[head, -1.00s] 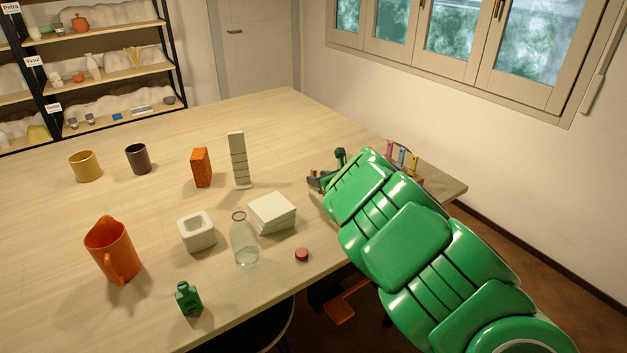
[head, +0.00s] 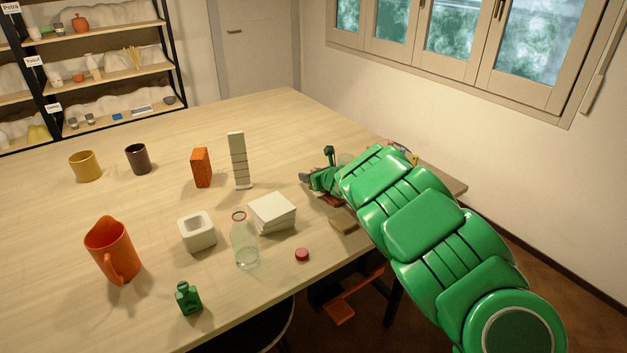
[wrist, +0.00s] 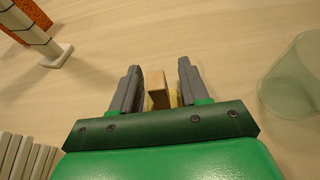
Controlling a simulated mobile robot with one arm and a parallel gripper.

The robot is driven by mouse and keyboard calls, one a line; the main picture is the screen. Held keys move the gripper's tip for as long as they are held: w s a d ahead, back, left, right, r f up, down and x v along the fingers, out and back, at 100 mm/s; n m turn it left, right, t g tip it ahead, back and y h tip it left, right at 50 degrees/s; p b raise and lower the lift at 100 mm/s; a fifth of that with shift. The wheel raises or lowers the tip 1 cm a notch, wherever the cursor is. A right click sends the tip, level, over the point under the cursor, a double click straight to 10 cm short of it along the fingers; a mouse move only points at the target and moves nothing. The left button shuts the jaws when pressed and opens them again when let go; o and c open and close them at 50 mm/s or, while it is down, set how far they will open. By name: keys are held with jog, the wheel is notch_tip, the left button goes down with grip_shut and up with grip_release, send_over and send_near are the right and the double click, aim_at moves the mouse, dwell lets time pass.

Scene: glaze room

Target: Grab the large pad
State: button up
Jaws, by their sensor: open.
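My gripper (head: 314,178) is low over the right part of the table, fingers pointing left, partly hidden by my green arm. In the wrist view its two grey fingers (wrist: 158,68) are apart. A small tan block with a yellow part (wrist: 156,88) shows between them, its near end hidden by my gripper; I cannot tell whether they touch it. In the head view a flat tan piece (head: 343,222) and a reddish-brown piece (head: 333,200) lie beside my gripper, partly covered by the arm. I cannot tell for certain which thing is the large pad.
A white slab stack (head: 272,212), a glass bottle (head: 244,243) and a red cap (head: 302,255) stand nearer the front edge. A tall pale tile tower (head: 238,160) and an orange brick (head: 201,168) stand left of my gripper. A clear glass (wrist: 295,80) is close on the wrist view's right.

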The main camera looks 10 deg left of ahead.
jog(key=shift+w+a+f, duration=0.1)
jog(key=shift+w, duration=0.05)
jog(key=shift+c, duration=0.3)
grip_shut()
jog(key=shift+f, duration=0.1)
